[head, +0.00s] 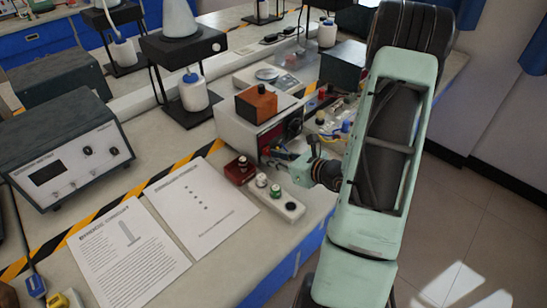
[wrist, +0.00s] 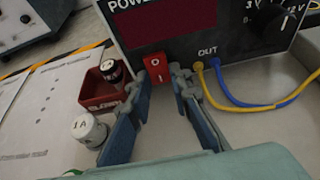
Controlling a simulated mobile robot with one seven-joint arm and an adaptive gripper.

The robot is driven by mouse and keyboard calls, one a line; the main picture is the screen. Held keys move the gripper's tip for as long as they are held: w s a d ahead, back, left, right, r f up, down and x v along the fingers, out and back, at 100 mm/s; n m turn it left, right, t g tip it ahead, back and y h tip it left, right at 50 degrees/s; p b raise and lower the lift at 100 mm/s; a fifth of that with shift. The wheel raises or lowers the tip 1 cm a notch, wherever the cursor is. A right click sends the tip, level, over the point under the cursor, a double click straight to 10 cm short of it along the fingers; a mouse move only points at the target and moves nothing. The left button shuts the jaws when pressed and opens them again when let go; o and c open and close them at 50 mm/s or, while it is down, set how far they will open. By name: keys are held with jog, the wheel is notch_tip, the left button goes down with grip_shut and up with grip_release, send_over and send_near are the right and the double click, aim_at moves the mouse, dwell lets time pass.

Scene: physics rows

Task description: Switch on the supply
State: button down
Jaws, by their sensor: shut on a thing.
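The power supply is a box with a pale case (head: 232,132) in the head view. Its dark front panel (wrist: 215,42) fills the top of the wrist view, with a dark red display (wrist: 150,22) that shows no digits. A red rocker switch (wrist: 157,67), marked O above and I below, sits low on the panel. My gripper (wrist: 160,82) has its two blue-grey fingers on either side of this switch and is shut on it. Which side of the rocker is pressed in, I cannot tell. In the head view my arm partly hides the panel and the gripper.
A red open box (wrist: 98,92) with a dark capped cylinder and a white cylinder marked 1A (wrist: 88,130) stand close left of my fingers. Yellow (wrist: 202,84) and blue (wrist: 228,92) leads leave the OUT sockets at right. Printed sheets (head: 128,248) lie at left.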

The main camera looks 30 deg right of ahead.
jog(key=shift+f+t+b, duration=0.4)
jog(key=shift+f+b, duration=0.1)
jog(key=shift+b, duration=1.2)
jog(key=t+b, duration=0.1)
jog(key=b, duration=0.2)
jog(key=shift+f+y, duration=0.15)
jog(key=shift+y, duration=0.25)
jog(key=shift+b, duration=0.4)
jog(key=shift+t, duration=0.4)
jog(key=shift+r, duration=0.25)
jog(key=c, duration=1.8)
grip_release()
jog(key=shift+o, duration=0.2)
